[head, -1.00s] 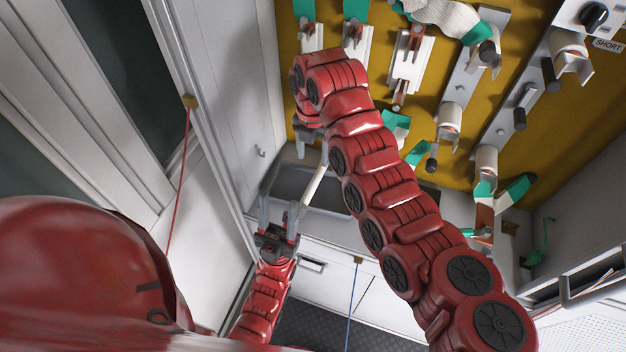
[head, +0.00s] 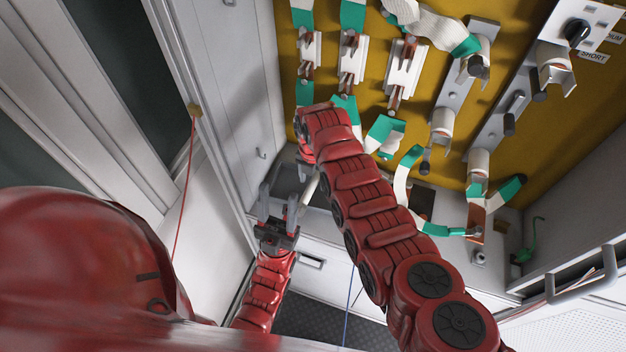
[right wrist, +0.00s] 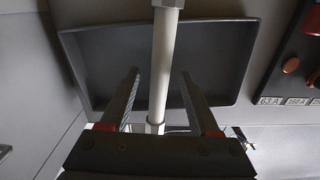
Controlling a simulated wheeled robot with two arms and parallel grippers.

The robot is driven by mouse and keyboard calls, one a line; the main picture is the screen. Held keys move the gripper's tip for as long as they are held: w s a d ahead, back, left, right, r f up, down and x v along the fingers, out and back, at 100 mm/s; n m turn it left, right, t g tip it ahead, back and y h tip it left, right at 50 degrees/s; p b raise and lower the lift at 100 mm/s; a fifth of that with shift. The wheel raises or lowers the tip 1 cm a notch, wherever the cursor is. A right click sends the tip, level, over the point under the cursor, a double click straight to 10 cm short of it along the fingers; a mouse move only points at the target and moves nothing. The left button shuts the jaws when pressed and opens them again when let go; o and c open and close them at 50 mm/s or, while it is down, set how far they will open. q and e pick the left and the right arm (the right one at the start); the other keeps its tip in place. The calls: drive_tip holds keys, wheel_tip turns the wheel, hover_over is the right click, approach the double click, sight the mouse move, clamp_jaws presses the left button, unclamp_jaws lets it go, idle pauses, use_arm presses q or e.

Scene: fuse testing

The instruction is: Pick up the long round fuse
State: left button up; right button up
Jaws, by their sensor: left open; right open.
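The long round fuse is a white tube with metal end caps. In the right wrist view the fuse (right wrist: 163,70) runs between the two fingers of my right gripper (right wrist: 160,82), which is open around it. In the head view a short white stretch of the fuse (head: 309,189) shows beside my right arm; the rest is hidden. My right gripper (head: 305,163) is mostly covered by its own arm there. My left gripper (head: 278,208) is open, pointing up, just left of and below the fuse. I cannot tell whether its fingers touch the fuse.
A dark tray (right wrist: 82,62) lies behind the fuse. A yellow panel (head: 340,125) with fuse holders and green-white straps stands at the back. A white cabinet wall (head: 228,105) is close on the left. A red cord (head: 184,180) hangs at left, a blue one (head: 349,300) below.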

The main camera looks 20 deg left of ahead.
drive_tip(key=shift+f, duration=0.15)
clamp_jaws()
idle(0.6)
